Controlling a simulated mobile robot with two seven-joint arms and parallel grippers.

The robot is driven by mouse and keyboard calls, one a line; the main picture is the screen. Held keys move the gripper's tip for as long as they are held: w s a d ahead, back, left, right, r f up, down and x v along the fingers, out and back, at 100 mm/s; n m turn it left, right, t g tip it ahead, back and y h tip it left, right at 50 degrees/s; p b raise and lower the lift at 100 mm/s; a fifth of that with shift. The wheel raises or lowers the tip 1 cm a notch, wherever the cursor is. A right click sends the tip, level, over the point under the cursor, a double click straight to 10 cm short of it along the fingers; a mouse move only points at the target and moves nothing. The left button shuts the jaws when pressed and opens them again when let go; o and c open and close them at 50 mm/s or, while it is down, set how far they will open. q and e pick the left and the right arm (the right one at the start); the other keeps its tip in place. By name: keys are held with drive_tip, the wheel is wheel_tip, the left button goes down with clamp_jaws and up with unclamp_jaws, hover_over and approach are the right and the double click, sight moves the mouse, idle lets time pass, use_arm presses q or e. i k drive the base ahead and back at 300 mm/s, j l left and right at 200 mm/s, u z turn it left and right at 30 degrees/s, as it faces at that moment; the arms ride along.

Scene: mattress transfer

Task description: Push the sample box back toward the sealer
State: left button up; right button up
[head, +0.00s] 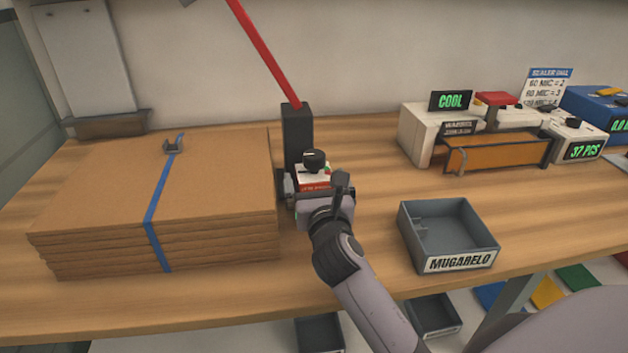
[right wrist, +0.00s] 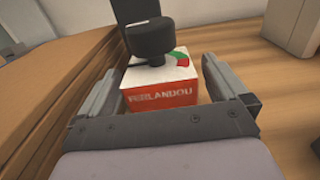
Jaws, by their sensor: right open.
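The sample box (head: 311,176) is small, white on top and red below, and stands at the foot of the black post (head: 297,132) with a long red lever. The right wrist view shows the box (right wrist: 160,95) with the word TERLANDOU on its red face and a black knob-like part (right wrist: 153,42) above it. I cannot tell whether that part rests on the box. My right gripper (head: 318,192) is open, low over the table, with one finger on each side of the box. Contact is unclear. My left gripper is out of view.
A stack of cardboard sheets (head: 90,200) with a blue strap stands close on the left. A grey tray (head: 455,230) labelled MUGARELO is to the right. A white machine (head: 413,130) with a COOL display and an orange-brown front panel (head: 497,154) stand at the back right.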

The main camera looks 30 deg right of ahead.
sight(457, 239)
drive_tip(key=k+j, duration=0.55)
drive_tip(key=k, duration=0.25)
